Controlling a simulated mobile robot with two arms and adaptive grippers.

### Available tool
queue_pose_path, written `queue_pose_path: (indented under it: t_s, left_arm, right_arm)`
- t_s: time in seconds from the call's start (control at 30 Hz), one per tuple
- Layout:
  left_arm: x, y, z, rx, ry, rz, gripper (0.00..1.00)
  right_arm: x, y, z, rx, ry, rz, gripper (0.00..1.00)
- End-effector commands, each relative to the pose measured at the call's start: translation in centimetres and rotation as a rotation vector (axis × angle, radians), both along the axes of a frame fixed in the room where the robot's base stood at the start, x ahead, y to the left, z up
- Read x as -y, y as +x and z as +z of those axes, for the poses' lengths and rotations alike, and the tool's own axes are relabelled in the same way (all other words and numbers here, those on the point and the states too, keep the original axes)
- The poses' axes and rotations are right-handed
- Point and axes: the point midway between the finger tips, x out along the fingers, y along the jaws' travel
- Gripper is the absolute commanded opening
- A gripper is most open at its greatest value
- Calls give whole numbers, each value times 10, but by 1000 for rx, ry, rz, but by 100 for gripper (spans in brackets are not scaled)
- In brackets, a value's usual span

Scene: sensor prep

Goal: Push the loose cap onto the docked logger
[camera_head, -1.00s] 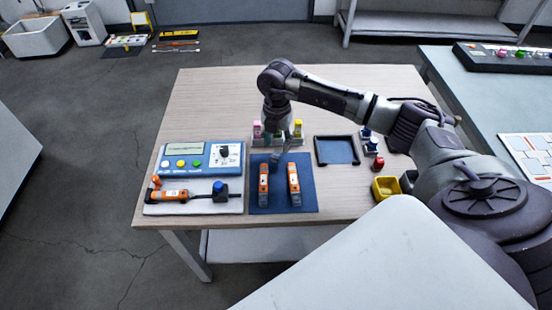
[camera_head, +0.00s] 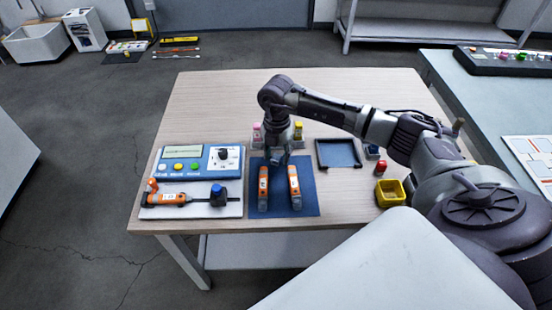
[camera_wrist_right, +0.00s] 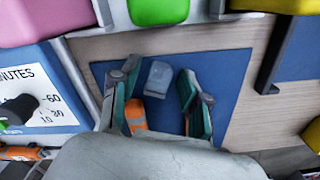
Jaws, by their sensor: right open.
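The docked logger (camera_head: 175,198) is orange and lies at the left of the table, with a dark block with a blue top at its right end. A small grey translucent piece that looks like the loose cap (camera_wrist_right: 158,78) lies on the blue mat (camera_wrist_right: 218,75). My right gripper (camera_head: 277,157) is low over the far part of the mat. In the right wrist view its open fingers (camera_wrist_right: 165,92) stand left and right of the grey piece, apart from it. In the head view the gripper hides this piece. My left gripper is not in view.
Two orange loggers (camera_head: 263,187) (camera_head: 294,185) lie on the mat near the gripper. Pink (camera_wrist_right: 45,18), green (camera_wrist_right: 158,10) and yellow blocks stand just behind. A dark tray (camera_head: 320,160), a red piece (camera_head: 380,168) and a yellow bin (camera_head: 390,194) are to the right. A blue-white timer panel (camera_head: 230,162) stands left.

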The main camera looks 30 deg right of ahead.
Motion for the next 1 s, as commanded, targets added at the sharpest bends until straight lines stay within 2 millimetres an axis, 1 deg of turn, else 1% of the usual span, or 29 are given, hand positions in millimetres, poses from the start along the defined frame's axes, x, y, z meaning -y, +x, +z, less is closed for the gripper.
queue_pose_path:
  t_s: [0.03, 0.17, 0.2, 0.27, 0.53, 1.0]
  left_arm:
    - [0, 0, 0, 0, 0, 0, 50]
    - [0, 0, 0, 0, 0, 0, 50]
    - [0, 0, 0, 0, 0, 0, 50]
    - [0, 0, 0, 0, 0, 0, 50]
    - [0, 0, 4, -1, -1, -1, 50]
    - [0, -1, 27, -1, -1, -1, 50]
  right_arm:
    - [0, 0, 0, 0, 0, 0, 42]
    - [0, 0, 0, 0, 0, 0, 21]
    - [0, 0, 0, 0, 0, 0, 14]
    - [0, 0, 0, 0, 0, 0, 4]
    - [0, 0, 5, 1, 1, 0, 4]
    - [0, 0, 34, 1, 1, 0, 4]
